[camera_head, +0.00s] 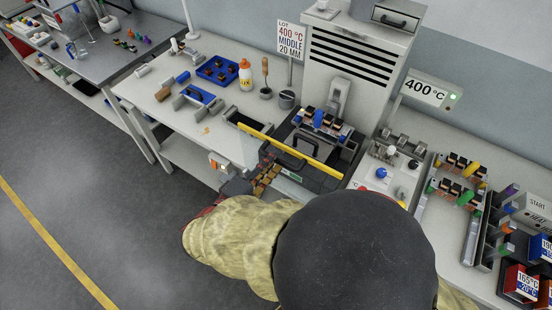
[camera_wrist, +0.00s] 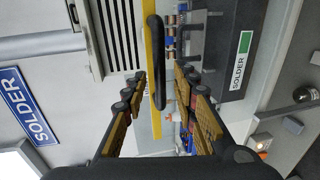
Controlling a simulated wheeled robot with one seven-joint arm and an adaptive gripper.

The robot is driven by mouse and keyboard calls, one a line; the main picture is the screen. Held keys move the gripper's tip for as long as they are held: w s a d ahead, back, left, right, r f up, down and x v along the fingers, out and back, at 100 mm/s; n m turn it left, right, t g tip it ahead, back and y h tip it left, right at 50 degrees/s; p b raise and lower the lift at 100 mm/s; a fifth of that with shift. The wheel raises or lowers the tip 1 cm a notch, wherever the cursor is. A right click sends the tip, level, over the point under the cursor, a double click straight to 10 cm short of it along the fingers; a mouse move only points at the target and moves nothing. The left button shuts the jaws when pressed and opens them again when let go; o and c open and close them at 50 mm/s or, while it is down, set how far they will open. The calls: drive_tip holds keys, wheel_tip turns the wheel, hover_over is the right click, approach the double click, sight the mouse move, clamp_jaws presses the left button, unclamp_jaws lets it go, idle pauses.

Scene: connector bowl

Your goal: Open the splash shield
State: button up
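The splash shield shows as a yellow-edged panel (camera_head: 275,141) across the front of the solder machine, with a black bar handle (camera_head: 296,150). In the wrist view the yellow edge (camera_wrist: 149,32) runs upright, and the black handle (camera_wrist: 157,62) stands in front of it. My gripper (camera_head: 266,178) is in front of the machine, low and just left of the handle. In the wrist view my gripper (camera_wrist: 161,74) is open, with one finger on each side of the handle's lower end. I cannot tell whether a finger touches it. My arm hides part of the machine's front.
A tall grey vented cabinet (camera_head: 355,50) rises behind the shield. A control box (camera_head: 385,175) with knobs stands to its right. A blue tray (camera_head: 218,69) and a bottle (camera_head: 245,75) are on the bench to the left. Racks of connectors (camera_head: 458,180) stand at right.

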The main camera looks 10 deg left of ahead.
drive_tip(key=shift+x, duration=1.25)
drive_tip(key=shift+c, duration=0.9)
clamp_jaws()
